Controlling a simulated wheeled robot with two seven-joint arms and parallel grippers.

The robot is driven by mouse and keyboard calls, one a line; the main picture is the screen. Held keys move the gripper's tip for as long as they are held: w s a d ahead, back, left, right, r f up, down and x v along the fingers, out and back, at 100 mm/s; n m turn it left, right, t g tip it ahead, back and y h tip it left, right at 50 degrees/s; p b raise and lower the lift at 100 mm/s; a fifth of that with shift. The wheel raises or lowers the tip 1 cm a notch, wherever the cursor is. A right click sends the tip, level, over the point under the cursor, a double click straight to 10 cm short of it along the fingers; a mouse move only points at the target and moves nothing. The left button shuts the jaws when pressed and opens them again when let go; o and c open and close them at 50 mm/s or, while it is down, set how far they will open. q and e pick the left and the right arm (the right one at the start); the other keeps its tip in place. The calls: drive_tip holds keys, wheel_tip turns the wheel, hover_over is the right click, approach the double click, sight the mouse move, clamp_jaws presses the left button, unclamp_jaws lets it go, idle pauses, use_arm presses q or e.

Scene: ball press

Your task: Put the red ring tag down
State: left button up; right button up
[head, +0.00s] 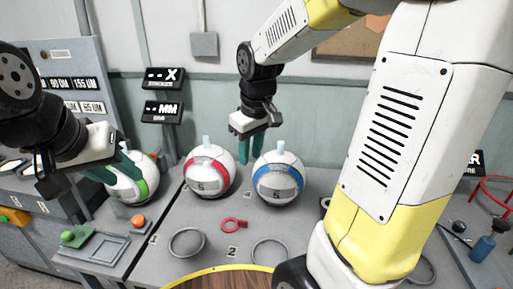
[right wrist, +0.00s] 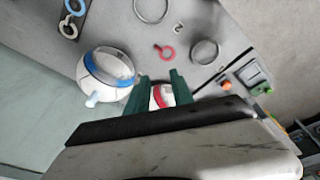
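The red ring tag (head: 231,225) lies flat on the grey table, in front of the red-banded ball (head: 208,171). It also shows in the right wrist view (right wrist: 163,52), beyond my fingertips and apart from them. My right gripper (head: 246,158) hangs fingers-down between the red-banded ball and the blue-banded ball (head: 279,178). Its green fingers (right wrist: 159,80) are apart with nothing held; part of the red-banded ball shows between them in the wrist view. My left gripper (head: 128,170) is at the left, its green fingers apart in front of the green-banded ball (head: 126,187).
Two grey rings (head: 187,258) (head: 270,241) lie either side of the tag. A green-knobbed tray (head: 92,248) and an orange knob (head: 138,221) are at the left. A round wooden surface (head: 222,284) is at the near edge. A panel stands at the left.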

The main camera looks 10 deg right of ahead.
drive_tip(key=s+d+r+m+t+y, duration=0.1)
drive_tip(key=s+r+m+t, duration=0.2)
drive_tip(key=s, duration=0.9)
drive_tip(key=shift+r+m+t+y, duration=0.35)
drive_tip(key=shift+r+m, duration=0.75)
drive_tip(key=shift+r, duration=0.85)
